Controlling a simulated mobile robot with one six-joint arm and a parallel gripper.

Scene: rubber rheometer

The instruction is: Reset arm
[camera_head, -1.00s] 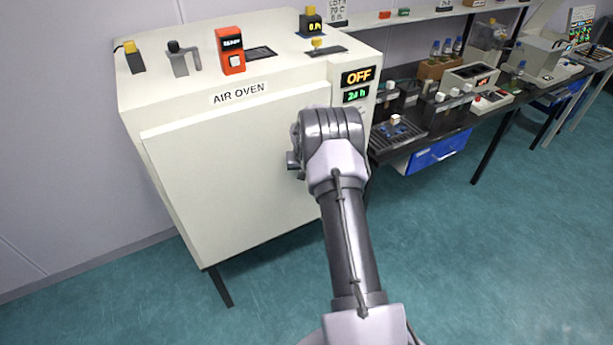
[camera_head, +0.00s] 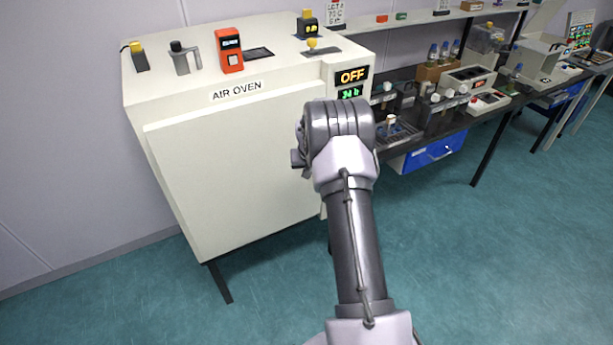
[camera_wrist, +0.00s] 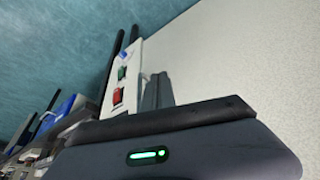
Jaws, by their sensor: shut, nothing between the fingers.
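My arm (camera_head: 345,215) reaches up in front of the white air oven (camera_head: 225,170) in the head view. It covers the right edge of the oven's front and part of its control panel. My gripper (camera_wrist: 157,92) shows in the wrist view as two dark grey fingers close together with nothing between them. In the head view it is mostly hidden behind my wrist. A pale, speckled surface fills the right of the wrist view; I cannot tell how far the fingers are from it.
The oven's display (camera_head: 352,76) reads OFF. The teal floor (camera_head: 480,270) in front is clear.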

